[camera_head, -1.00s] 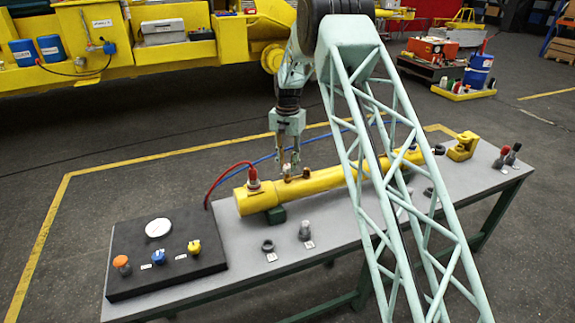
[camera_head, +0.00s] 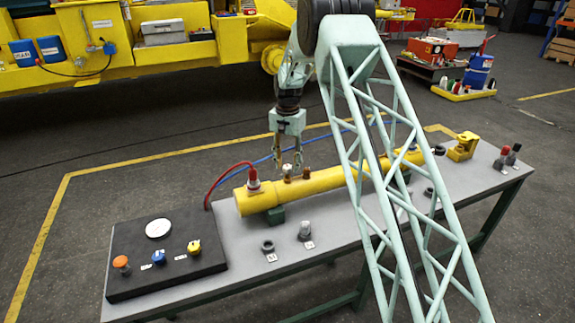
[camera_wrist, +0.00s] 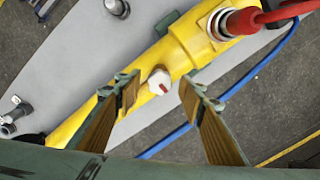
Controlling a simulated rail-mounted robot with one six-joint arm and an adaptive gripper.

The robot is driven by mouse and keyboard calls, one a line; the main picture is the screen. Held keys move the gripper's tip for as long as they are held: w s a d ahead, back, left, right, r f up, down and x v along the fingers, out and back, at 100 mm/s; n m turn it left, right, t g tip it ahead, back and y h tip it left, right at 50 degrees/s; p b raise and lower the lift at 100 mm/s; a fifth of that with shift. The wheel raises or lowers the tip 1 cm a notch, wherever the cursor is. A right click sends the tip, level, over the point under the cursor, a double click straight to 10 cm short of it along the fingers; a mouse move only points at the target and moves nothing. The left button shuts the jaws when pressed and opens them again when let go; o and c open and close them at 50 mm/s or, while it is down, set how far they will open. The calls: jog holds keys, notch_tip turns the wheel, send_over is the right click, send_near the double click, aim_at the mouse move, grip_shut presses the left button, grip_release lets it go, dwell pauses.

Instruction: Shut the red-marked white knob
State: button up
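The white knob with a red mark (camera_wrist: 159,81) sits on top of the yellow cylinder (camera_wrist: 183,58). My gripper (camera_head: 288,160) points down just over the knob. In the wrist view my gripper (camera_wrist: 159,84) is open, with one finger on either side of the knob and a gap to each. Nothing is held.
A red hose with a red fitting (camera_head: 253,180) joins the cylinder's left end, and a blue hose runs behind. A brown fitting (camera_head: 306,173) stands right beside the knob. A black panel (camera_head: 130,270) with coloured knobs lies on the grey table (camera_head: 235,275). Loose parts stand in front.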

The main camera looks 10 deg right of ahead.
aim_at(288, 167)
notch_tip(288, 167, up, 12)
dwell(0.7)
dwell(0.4)
jog(key=s+r+n+t+b, duration=0.1)
jog(key=s+r+n+b, duration=0.15)
jog(key=s+r, duration=1.2)
jog(key=s+r+b, duration=0.1)
jog(key=s+r, duration=0.2)
jog(key=s, duration=0.3)
jog(key=s+r+n+t+b, duration=0.1)
jog(key=s+r, duration=0.1)
jog(key=s, duration=0.4)
jog(key=s+r+b, duration=0.1)
jog(key=s+r, duration=0.2)
jog(key=s, duration=0.3)
jog(key=s+f+n+t+b, duration=0.1)
jog(key=s+f, duration=0.3)
jog(key=s, duration=1.5)
jog(key=s+f+n+t+b, duration=0.1)
jog(key=s+f+n+b, duration=0.1)
jog(key=s, duration=1.7)
notch_tip(288, 167, down, 2)
jog(key=shift+n+b, duration=0.35)
jog(key=shift+b, duration=0.4)
jog(key=shift+w+d, duration=0.1)
